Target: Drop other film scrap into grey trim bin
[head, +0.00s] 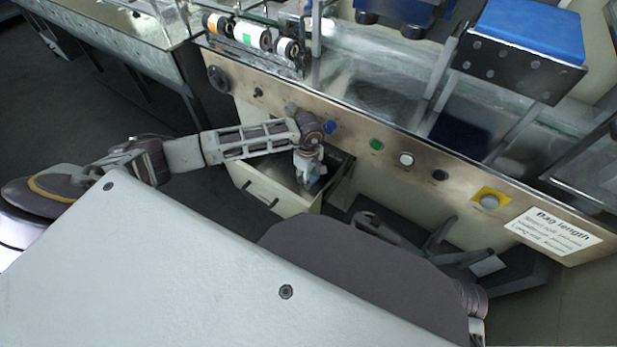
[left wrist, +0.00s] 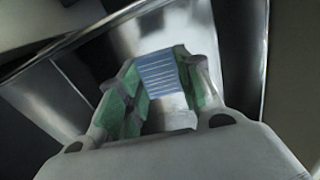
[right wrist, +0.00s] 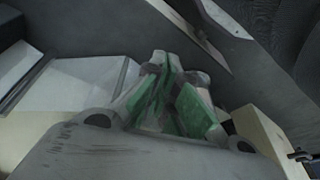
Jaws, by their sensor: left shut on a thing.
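The film scrap (left wrist: 158,76), pale blue with fine stripes, is between the green-padded fingers of my left gripper (left wrist: 160,88). In the head view my left gripper (head: 309,170) points down into an open, drawer-like bin (head: 262,196) with a cream front and grey metal inside. The scrap (head: 316,181) shows there as a small pale blue patch, within the bin's outline; its height above the floor of the bin is unclear. My right gripper (right wrist: 172,90) looks shut and empty in the right wrist view.
The machine's front panel (head: 400,160) with coloured buttons rises just behind the bin. Film rolls (head: 250,36) sit above it at the upper left. A blue block (head: 528,40) stands at the upper right. Dark open floor (head: 215,205) lies left of the bin.

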